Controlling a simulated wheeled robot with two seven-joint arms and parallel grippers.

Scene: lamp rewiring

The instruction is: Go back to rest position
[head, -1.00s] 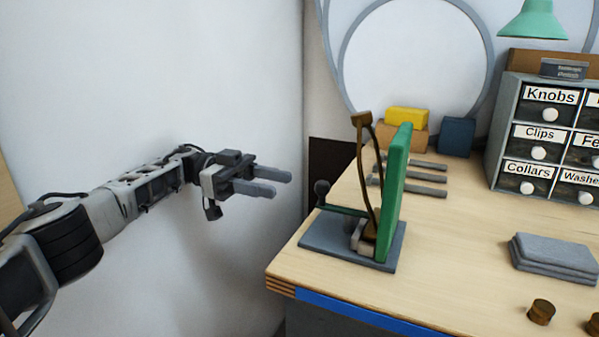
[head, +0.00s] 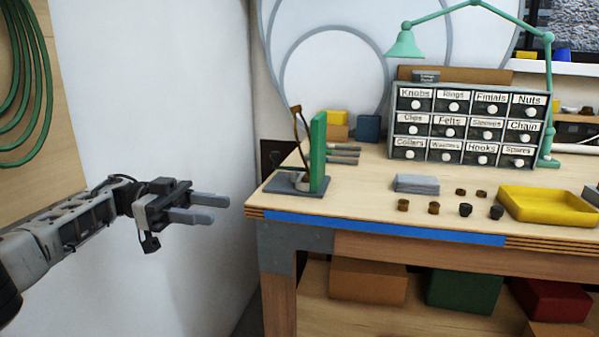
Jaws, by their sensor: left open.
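My left gripper (head: 208,208) is open and empty. It hangs in free air left of the workbench (head: 360,208), in front of the white wall, with its fingers pointing right. The fingertips are apart from the bench's left end. My left arm reaches in from the left edge, roughly level. My right gripper is not in the head view.
A labelled drawer cabinet (head: 466,125) stands at the back, with a green lamp (head: 405,45) above. Grey cloths (head: 417,184), small knobs and a yellow tray (head: 548,205) lie on the bench. Boxes, one green (head: 463,291), sit underneath. A green hose (head: 40,85) hangs at left.

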